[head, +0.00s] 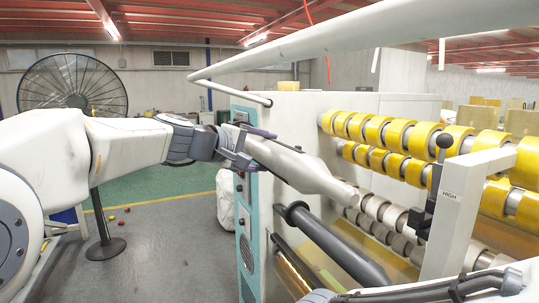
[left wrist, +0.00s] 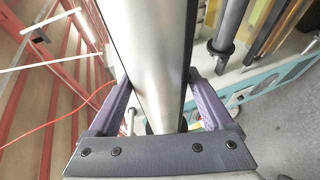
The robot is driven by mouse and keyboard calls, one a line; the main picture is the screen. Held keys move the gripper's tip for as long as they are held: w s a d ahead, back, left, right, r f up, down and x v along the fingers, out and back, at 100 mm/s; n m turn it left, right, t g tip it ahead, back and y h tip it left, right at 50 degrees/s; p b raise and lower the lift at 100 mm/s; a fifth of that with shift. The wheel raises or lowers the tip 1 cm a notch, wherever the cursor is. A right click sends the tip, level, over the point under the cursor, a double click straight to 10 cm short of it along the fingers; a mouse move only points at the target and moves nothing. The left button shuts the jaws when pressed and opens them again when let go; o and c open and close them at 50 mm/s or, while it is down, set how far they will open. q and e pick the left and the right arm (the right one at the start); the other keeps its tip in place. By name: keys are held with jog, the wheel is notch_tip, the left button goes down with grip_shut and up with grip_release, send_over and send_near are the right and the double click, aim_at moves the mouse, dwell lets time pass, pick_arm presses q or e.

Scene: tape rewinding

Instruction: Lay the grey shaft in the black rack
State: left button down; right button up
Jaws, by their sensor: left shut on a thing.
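My left gripper (head: 256,149) is shut around a thick pale grey shaft (head: 305,172), held in the air in front of the machine. The shaft slants down to the right, its far end tapering near the yellow rolls. In the left wrist view the shaft (left wrist: 150,60) runs between the two purple fingers of the left gripper (left wrist: 160,85). I cannot pick out the black rack with certainty. A dark grey bar (head: 335,245) with a black collar lies below the held shaft, apart from it. My right gripper is not in view.
The white machine (head: 305,115) carries rows of yellow tape rolls (head: 375,130). A long pale rail (head: 370,32) crosses above the shaft. An upright marked HIGH (head: 450,205) and a black-knobbed lever (head: 440,160) stand at right. A round-based stand (head: 105,247) is on the floor at left.

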pick_arm(q)
jog(key=s+a+b, duration=0.2)
jog(key=s+a, duration=0.1)
jog(key=a, duration=0.5)
jog(key=s+a+b, duration=0.3)
jog(key=a, duration=0.5)
jog(key=shift+a+r, duration=0.2)
jog(key=shift+r, duration=0.25)
dwell(0.8)
